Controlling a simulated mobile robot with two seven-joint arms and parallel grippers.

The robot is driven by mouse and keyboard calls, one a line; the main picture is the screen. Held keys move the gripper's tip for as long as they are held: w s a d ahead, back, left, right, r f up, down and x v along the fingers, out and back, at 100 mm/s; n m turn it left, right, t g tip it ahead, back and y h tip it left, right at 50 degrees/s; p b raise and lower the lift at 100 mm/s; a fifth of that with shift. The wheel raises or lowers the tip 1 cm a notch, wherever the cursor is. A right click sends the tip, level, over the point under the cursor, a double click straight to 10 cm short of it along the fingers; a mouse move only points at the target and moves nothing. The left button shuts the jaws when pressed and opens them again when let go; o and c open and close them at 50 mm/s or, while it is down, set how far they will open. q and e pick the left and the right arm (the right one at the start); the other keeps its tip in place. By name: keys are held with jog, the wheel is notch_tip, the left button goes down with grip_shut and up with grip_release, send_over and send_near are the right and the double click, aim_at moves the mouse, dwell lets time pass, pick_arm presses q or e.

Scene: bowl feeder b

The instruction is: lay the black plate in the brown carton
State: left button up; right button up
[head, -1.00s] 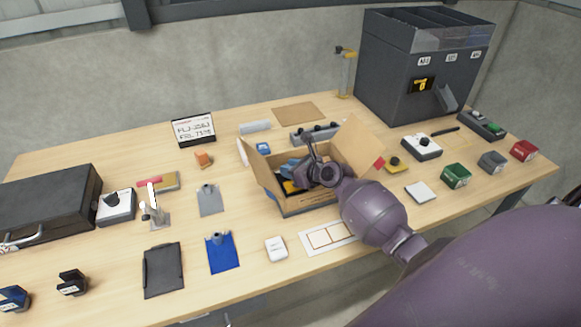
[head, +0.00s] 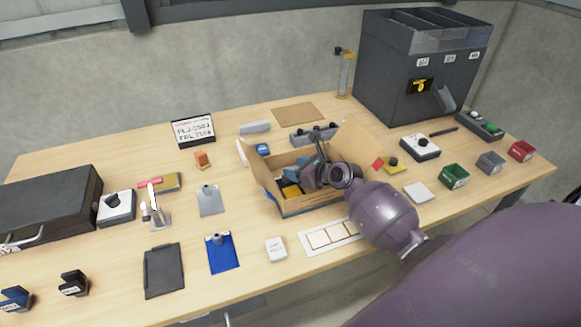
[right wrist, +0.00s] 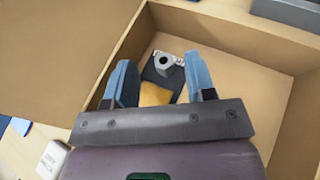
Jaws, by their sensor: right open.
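The brown carton (head: 312,207) stands open on the table with its flaps spread. It also shows in the right wrist view (right wrist: 222,32). In that view a dark plate with a grey knob (right wrist: 152,74), seemingly the black plate, lies inside the carton, partly hidden by my gripper. A yellow piece (right wrist: 155,95) shows beside it, nearer my palm. My right gripper (right wrist: 158,62) is open, its two blue-grey fingers apart on either side of the plate. In the head view my right gripper (head: 306,178) reaches into the carton. My left gripper is not in view.
A flat black tray-like piece (head: 163,272), a blue plate (head: 221,255) and a grey plate (head: 211,203) lie left of the carton. A white block (head: 276,250) and a white framed strip (head: 328,238) lie in front. A dark feeder (head: 420,85) stands behind right.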

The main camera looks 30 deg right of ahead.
jog(key=p+v, duration=0.1)
jog(key=v, duration=0.8)
jog(key=shift+d, duration=0.1)
jog(key=shift+s, duration=0.15)
